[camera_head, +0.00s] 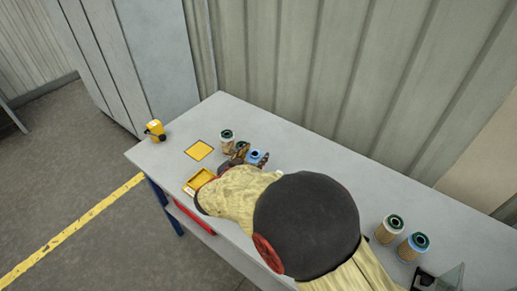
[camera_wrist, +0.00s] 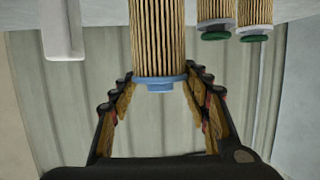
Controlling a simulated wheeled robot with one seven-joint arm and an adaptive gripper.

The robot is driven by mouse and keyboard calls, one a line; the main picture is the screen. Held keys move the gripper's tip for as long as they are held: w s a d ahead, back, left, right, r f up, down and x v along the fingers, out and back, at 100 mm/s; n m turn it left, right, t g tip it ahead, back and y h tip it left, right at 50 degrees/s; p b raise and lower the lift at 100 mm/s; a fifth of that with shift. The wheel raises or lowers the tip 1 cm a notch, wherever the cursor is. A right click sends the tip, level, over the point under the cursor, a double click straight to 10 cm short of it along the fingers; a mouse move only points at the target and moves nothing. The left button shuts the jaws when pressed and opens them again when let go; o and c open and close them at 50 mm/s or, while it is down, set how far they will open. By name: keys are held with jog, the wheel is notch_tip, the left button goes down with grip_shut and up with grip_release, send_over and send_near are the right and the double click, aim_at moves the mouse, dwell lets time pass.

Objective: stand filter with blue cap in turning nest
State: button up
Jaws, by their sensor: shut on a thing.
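The filter with a blue cap (camera_wrist: 160,82) and a tan pleated body is between the fingers of my gripper (camera_wrist: 157,92) in the wrist view, where it appears cap down. My gripper is shut on it near the cap. In the head view its blue cap (camera_head: 257,156) shows beside my dark fingers (camera_head: 240,163), and my arm hides much of its body. I cannot tell whether its foot touches the table. A shallow yellow tray (camera_head: 189,190) lies left of my gripper. I cannot tell which thing is the turning nest.
Two green-capped filters (camera_head: 227,136) (camera_head: 241,148) stand close to my gripper. Another green-capped filter (camera_head: 389,230) and a blue-capped one (camera_head: 412,247) stand at right. A yellow square (camera_head: 199,150) and a yellow-black device (camera_head: 154,130) are at left. A white block (camera_wrist: 62,32) is near.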

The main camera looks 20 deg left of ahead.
jog(key=shift+f+b, duration=1.2)
jog(key=shift+f, duration=0.55)
jog(key=shift+s+p, duration=0.15)
jog(key=shift+p, duration=0.35)
jog(key=shift+f+p, duration=0.5)
dwell(0.7)
jog(key=o, duration=1.6)
jog(key=shift+o, duration=1.1)
jog(key=shift+o, duration=1)
jog(key=shift+s, duration=0.15)
